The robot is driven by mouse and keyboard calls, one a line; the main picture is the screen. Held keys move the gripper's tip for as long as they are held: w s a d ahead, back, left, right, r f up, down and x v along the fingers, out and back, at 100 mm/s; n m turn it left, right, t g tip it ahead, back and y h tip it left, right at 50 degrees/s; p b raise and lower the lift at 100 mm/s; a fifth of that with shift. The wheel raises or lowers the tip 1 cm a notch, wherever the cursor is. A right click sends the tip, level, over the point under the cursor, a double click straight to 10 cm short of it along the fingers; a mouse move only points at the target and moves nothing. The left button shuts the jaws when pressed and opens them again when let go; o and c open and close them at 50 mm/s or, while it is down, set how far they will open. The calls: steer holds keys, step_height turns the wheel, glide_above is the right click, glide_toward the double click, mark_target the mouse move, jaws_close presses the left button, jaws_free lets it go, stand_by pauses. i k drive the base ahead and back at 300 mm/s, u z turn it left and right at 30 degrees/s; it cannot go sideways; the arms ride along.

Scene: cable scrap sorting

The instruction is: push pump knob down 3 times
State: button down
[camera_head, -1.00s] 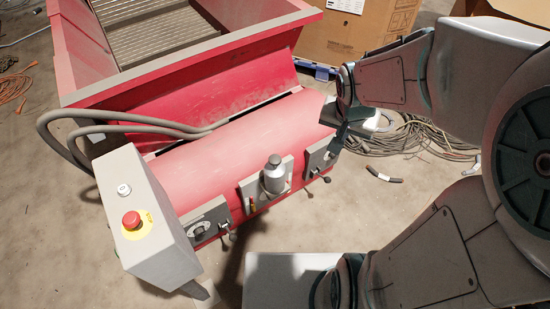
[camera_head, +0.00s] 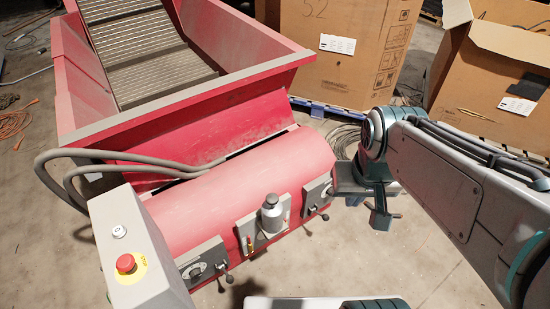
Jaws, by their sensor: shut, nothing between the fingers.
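The pump (camera_head: 271,218) is a grey metal cylinder with a small rounded knob (camera_head: 271,200) on top. It stands upright on a grey bracket at the front of the red machine (camera_head: 200,205). My gripper (camera_head: 383,219) is shut and empty. It is to the right of the machine in the picture, well apart from the pump and its knob. The knob is in plain view, with nothing touching it.
A grey control box (camera_head: 140,255) with a red emergency button (camera_head: 125,263) stands at the left. Small levers and dark dials flank the pump. Cardboard boxes (camera_head: 345,60) stand behind. Grey hoses (camera_head: 95,155) loop at the left. Bare floor lies right of the machine.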

mark_target(272, 198)
steer(key=z, duration=0.55)
steer(key=k, duration=0.65)
steer(key=z, duration=0.7)
steer(key=i, duration=0.8)
steer(key=u, duration=0.85)
steer(key=i, duration=0.45)
steer(key=u, duration=0.5)
